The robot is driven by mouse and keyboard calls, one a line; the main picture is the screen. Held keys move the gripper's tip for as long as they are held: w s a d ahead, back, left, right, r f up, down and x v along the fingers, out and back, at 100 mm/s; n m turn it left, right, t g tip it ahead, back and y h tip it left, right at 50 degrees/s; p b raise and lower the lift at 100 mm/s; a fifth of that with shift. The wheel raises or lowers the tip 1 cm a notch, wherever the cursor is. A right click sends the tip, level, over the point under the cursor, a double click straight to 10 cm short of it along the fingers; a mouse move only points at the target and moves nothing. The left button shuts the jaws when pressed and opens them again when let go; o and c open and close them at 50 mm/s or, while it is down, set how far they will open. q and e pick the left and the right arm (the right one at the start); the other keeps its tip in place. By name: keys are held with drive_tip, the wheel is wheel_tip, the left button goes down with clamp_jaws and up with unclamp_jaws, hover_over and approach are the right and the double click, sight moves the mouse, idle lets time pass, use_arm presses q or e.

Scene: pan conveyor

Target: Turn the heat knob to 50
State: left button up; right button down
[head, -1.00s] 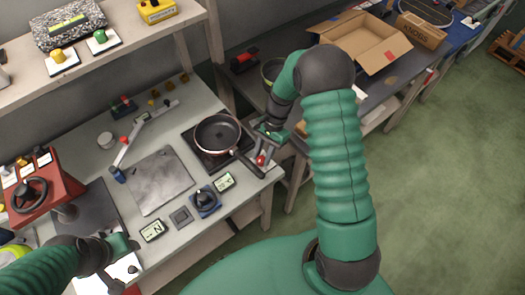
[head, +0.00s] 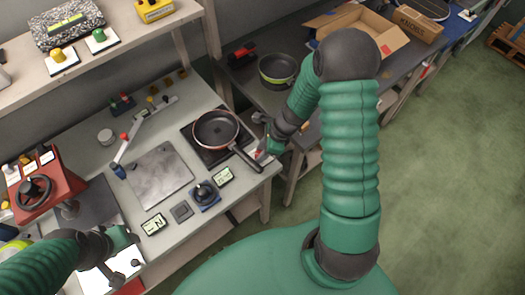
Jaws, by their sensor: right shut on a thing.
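My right gripper (head: 262,151) is at the right edge of the workbench, beside the pan handle. It is shut on a small red knob (head: 259,155), mostly hidden by the fingers. A black dial on a blue base (head: 204,192) stands at the bench's front, apart from both grippers. A small display (head: 223,176) is beside it; its digits are too small to read surely. A frying pan (head: 216,130) sits on a dark hotplate (head: 188,132), its handle toward the front right. My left gripper (head: 134,250) is open and empty over a white panel at the lower left.
A second display (head: 153,224) and a grey button box (head: 181,211) lie along the front edge. A metal plate (head: 158,177) and a jointed lever (head: 138,136) are left of the pan. A red wheel stand (head: 50,187) is far left. A pot (head: 278,72) stands on the side table.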

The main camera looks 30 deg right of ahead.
drive_tip(key=shift+w+a+r+m+t+h+b, duration=0.2)
drive_tip(key=shift+m+b, duration=0.3)
drive_tip(key=shift+m, duration=0.35)
drive_tip(key=shift+a+f+m+t+h+b, duration=0.1)
drive_tip(key=shift+m+t+h+b, duration=0.25)
drive_tip(key=shift+m, duration=0.5)
drive_tip(key=shift+r, duration=0.1)
drive_tip(key=shift+d, duration=0.1)
drive_tip(key=c, duration=1.4)
unclamp_jaws()
drive_tip(key=p+v, duration=0.6)
drive_tip(key=v, duration=1)
drive_tip(key=shift+d+r, duration=0.1)
drive_tip(key=shift+r, duration=0.15)
